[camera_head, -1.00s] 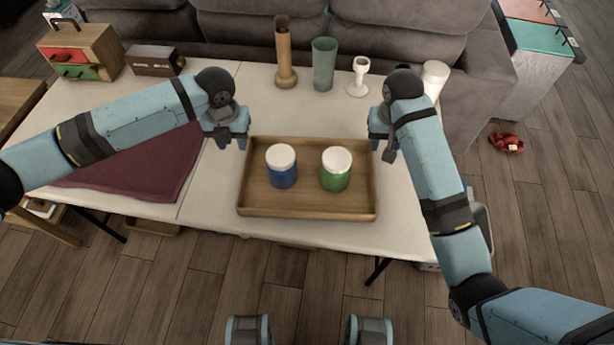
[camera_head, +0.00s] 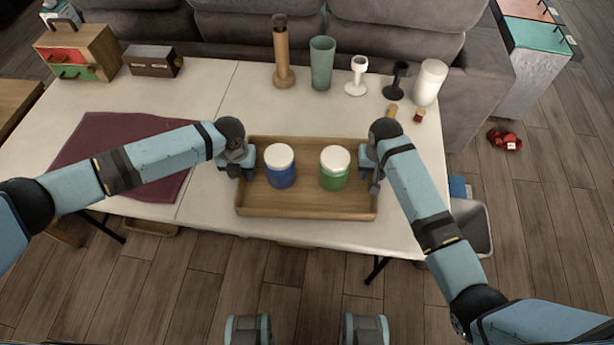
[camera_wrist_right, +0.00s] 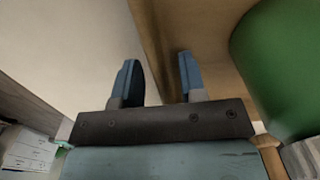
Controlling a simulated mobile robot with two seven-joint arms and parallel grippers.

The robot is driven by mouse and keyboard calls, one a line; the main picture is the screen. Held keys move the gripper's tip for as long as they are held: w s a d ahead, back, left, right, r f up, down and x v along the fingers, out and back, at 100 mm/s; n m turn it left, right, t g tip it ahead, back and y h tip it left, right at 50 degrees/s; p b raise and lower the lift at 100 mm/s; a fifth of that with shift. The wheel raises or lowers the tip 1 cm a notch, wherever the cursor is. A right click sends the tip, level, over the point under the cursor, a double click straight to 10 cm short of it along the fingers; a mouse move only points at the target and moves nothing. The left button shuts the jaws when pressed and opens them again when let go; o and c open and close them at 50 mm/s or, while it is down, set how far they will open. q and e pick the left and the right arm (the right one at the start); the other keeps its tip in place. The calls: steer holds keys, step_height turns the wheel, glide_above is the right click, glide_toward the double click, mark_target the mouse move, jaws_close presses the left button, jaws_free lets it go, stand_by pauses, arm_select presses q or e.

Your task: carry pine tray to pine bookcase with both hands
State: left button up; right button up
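The pine tray (camera_head: 300,207) lies on the white table and holds a blue jar (camera_head: 281,178) and a green jar (camera_head: 333,179), both white-lidded and upright. My left gripper (camera_head: 243,168) is at the tray's left wall; its arm hides the fingertips, so I cannot tell its opening. My right gripper (camera_head: 371,172) is at the tray's right wall. In the right wrist view its two fingers (camera_wrist_right: 160,80) are apart, with the tray wall (camera_wrist_right: 158,45) between them and the green jar (camera_wrist_right: 285,70) beside them. I cannot make out the pine bookcase.
A wooden bottle (camera_head: 283,55), a green tumbler (camera_head: 321,62), white and black goblets and a white cup (camera_head: 429,82) stand behind the tray. A maroon cloth (camera_head: 110,150) lies left. Two small boxes stand at the back left, before the grey sofa (camera_head: 400,40).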

arm_select(q)
jaws_close()
arm_select(e)
jaws_close()
arm_select(q)
steer(key=shift+r, duration=0.1)
arm_select(e)
steer(key=shift+r, duration=0.1)
